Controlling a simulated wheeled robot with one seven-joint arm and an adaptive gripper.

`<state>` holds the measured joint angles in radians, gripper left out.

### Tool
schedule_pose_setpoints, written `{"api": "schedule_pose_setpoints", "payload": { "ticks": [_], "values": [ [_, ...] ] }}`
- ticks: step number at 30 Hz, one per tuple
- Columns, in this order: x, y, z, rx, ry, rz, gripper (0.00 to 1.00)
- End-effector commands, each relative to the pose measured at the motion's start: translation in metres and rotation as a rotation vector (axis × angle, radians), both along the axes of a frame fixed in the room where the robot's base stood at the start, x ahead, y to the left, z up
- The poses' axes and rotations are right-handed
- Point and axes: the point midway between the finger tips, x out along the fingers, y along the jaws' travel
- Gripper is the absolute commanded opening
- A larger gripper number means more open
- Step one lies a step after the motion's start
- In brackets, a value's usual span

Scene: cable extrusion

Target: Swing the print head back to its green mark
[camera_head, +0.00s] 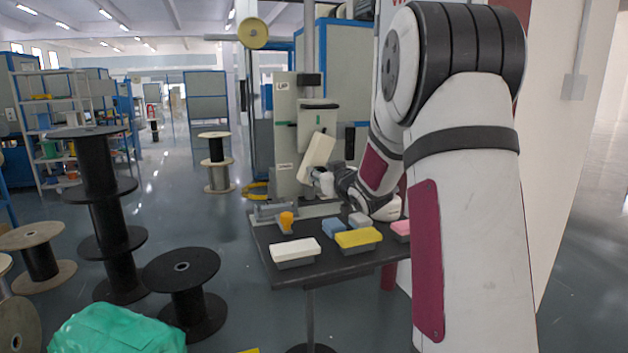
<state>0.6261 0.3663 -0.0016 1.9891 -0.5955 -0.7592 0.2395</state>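A grey-green machine column (285,135) stands behind the small dark table. A cream block (318,150), which looks like the print head, hangs tilted on the column's right side under a pale housing (318,116). A thin green mark (284,123) shows on the column's face, up and left of the block. My gripper (318,180) is at the lower end of the cream block, reaching in from the right. Its fingers are too small and partly hidden, so I cannot tell whether they touch or hold the block.
The table (350,268) bears a white-topped block (295,247), a yellow-topped one (358,238), blue and pink ones, and an orange-topped tool (287,221). Black cable spools (100,205) and a green wrapped bundle (118,328) stand to the left. A pale wall is right.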

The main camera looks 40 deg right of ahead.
Motion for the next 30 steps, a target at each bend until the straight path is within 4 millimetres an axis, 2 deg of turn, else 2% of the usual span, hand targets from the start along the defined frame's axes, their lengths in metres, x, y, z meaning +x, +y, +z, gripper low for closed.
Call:
{"api": "schedule_pose_setpoints", "payload": {
  "ticks": [6,15,30],
  "values": [
    [-0.003,-0.012,-0.007,-0.175,0.05,0.0,0.0],
    [-0.006,-0.023,-0.007,-0.336,0.096,0.001,0.0],
    [-0.008,-0.028,-0.006,-0.402,0.118,-0.001,0.0]
  ]
}}
